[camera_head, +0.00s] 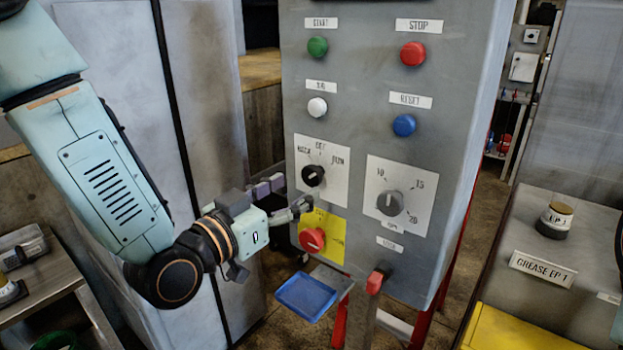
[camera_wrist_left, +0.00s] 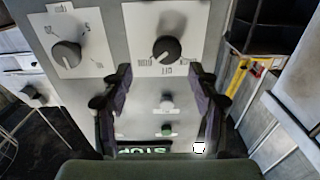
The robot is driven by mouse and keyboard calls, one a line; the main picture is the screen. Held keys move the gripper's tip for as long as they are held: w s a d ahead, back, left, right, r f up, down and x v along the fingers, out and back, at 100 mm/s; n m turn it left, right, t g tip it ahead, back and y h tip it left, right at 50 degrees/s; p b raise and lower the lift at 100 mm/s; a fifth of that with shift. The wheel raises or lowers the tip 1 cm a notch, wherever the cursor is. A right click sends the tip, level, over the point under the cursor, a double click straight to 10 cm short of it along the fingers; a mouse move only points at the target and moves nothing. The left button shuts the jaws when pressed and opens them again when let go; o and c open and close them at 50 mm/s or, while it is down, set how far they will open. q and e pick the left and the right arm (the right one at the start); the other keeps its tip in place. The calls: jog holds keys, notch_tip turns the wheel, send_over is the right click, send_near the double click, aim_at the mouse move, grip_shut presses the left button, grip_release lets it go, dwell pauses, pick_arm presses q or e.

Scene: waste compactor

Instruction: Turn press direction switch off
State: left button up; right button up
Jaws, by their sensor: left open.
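The press direction switch (camera_head: 313,175) is a black rotary knob on a white plate on the grey control panel. OFF is printed above it, with a label on each side. In the left wrist view the panel appears upside down, and the black knob (camera_wrist_left: 165,50) seems to point toward its lower-left label, away from OFF. My left gripper (camera_head: 290,195) is open, just left of and below the knob in the head view. In the left wrist view its fingers (camera_wrist_left: 160,72) stand apart on either side of the knob; contact is not visible. My right gripper is not in view.
Nearby on the panel (camera_head: 360,90) are a red knob on a yellow plate (camera_head: 312,240), a grey dial (camera_head: 390,203) and several push buttons, including red STOP (camera_head: 412,53). A blue tray (camera_head: 306,297) sits below. A grey cabinet (camera_head: 205,110) stands left.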

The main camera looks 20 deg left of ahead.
aim_at(312, 177)
pick_arm(q)
jog(key=shift+w+f, duration=0.15)
jog(key=shift+w, duration=0.9)
jog(key=shift+w+a+p, duration=0.35)
jog(key=shift+w+a, duration=0.05)
jog(key=shift+a, duration=0.05)
jog(key=shift+w+d+r, duration=0.15)
jog(key=shift+w+r, duration=0.05)
jog(key=shift+w+d, duration=0.9)
jog(key=shift+d, duration=0.15)
jog(key=shift+w+f, duration=0.15)
jog(key=shift+a, duration=0.6)
jog(key=shift+c, duration=0.4)
jog(key=shift+s+a, duration=0.15)
jog(key=shift+s, duration=0.2)
jog(key=shift+c, duration=0.8)
jog(key=shift+s, duration=0.15)
jog(key=shift+c, duration=0.6)
jog(key=shift+d, duration=0.45)
jog(key=c, duration=0.3)
jog(key=shift+w, duration=0.2)
jog(key=shift+c, duration=0.9)
jog(key=shift+w+a, duration=0.1)
jog(key=shift+a, duration=0.1)
jog(key=c, duration=0.3)
jog(key=shift+d, duration=0.15)
